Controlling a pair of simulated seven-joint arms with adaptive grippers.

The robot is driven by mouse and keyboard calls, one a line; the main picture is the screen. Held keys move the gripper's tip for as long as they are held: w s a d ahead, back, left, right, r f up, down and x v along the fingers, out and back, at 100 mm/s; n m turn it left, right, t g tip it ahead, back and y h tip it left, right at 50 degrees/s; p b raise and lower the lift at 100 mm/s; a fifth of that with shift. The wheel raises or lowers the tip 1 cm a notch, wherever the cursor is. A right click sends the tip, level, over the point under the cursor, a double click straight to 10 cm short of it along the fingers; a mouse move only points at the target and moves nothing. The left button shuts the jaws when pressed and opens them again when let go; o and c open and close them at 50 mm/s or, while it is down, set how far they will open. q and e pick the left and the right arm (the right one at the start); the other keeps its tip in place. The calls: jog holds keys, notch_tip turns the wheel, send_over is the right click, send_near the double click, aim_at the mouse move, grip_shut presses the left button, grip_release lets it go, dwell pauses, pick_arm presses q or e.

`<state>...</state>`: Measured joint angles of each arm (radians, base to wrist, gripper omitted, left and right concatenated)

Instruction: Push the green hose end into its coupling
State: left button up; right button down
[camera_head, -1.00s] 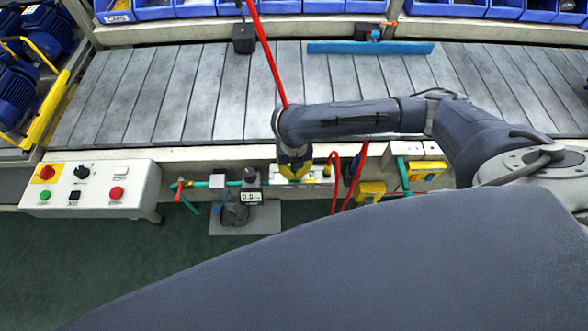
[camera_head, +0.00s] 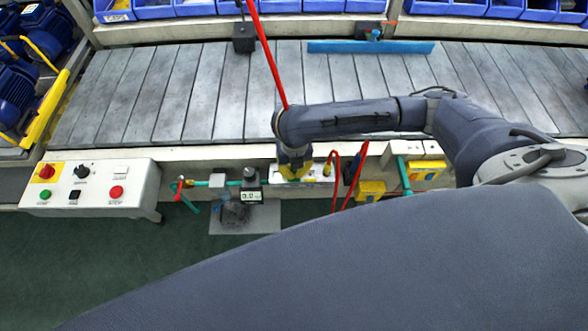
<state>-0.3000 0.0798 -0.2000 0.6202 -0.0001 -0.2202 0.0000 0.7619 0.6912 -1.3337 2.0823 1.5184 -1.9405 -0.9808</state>
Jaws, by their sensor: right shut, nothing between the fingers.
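The green hose (camera_head: 218,184) runs along the front of the line at the left of the coupling area, near a small grey block and a gauge (camera_head: 251,197). My right gripper (camera_head: 294,177) points down just right of the gauge, over a pale block with yellow parts (camera_head: 314,172). It is shut and holds nothing. The arm and gripper hide the green hose end and the coupling, so I cannot tell whether they touch. More green hose (camera_head: 404,176) shows further right. My left gripper is not in view.
A white control box (camera_head: 92,188) with buttons stands at the left. Red hose (camera_head: 335,172) loops right of my gripper, beside yellow-fronted boxes (camera_head: 371,189). The grey slatted conveyor (camera_head: 190,90) lies behind, mostly clear. A grey plate (camera_head: 262,220) lies below the gauge.

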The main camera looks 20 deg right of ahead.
jog(key=shift+f, duration=0.15)
dwell(0.4)
jog(key=c, duration=2.2)
grip_release()
jog(key=c, duration=1.5)
grip_release()
jog(key=shift+o, duration=0.2)
jog(key=shift+r, duration=3.5)
notch_tip(320, 180, up, 12)
